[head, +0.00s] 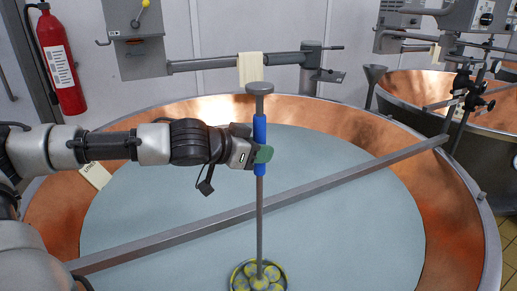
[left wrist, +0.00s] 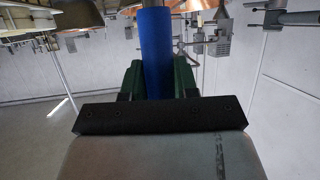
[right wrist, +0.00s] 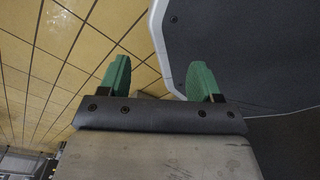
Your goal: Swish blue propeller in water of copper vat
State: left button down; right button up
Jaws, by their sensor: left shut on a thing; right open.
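The propeller is a grey rod with a blue grip (head: 260,130) and a round, yellow-spotted foot (head: 259,275) at its lower end. It stands upright over the copper vat (head: 460,235). My left gripper (head: 262,153) is shut on the blue grip, and the grip (left wrist: 156,50) also shows between the green fingers in the left wrist view. The pale blue-grey water (head: 170,200) fills the vat. The foot appears at the water surface; I cannot tell how deep it sits. My right gripper (right wrist: 160,80) is open and empty in the right wrist view, above a tiled floor.
A grey bar (head: 330,185) crosses the vat diagonally, close to the rod. A second copper vat (head: 480,100) stands at the right. A red fire extinguisher (head: 60,60) hangs at the left.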

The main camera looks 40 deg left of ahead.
aim_at(259, 175)
pick_arm(q)
notch_tip(259, 175, down, 4)
jog(key=b, duration=0.2)
jog(key=shift+b, duration=0.35)
notch_tip(259, 175, down, 2)
jog(key=shift+f+b, duration=0.25)
jog(key=shift+b, duration=0.95)
pick_arm(e)
jog(key=w+a+f, duration=0.1)
jog(key=w+a, duration=0.1)
jog(key=w, duration=0.7)
pick_arm(q)
jog(key=shift+f+b, duration=2.35)
jog(key=shift+f, duration=0.1)
pick_arm(e)
jog(key=w+a+r+t, duration=0.1)
jog(key=w+r, duration=0.8)
jog(key=r, duration=0.3)
jog(key=shift+r+t, duration=0.3)
jog(key=shift+r, duration=0.1)
jog(key=shift+w, duration=0.15)
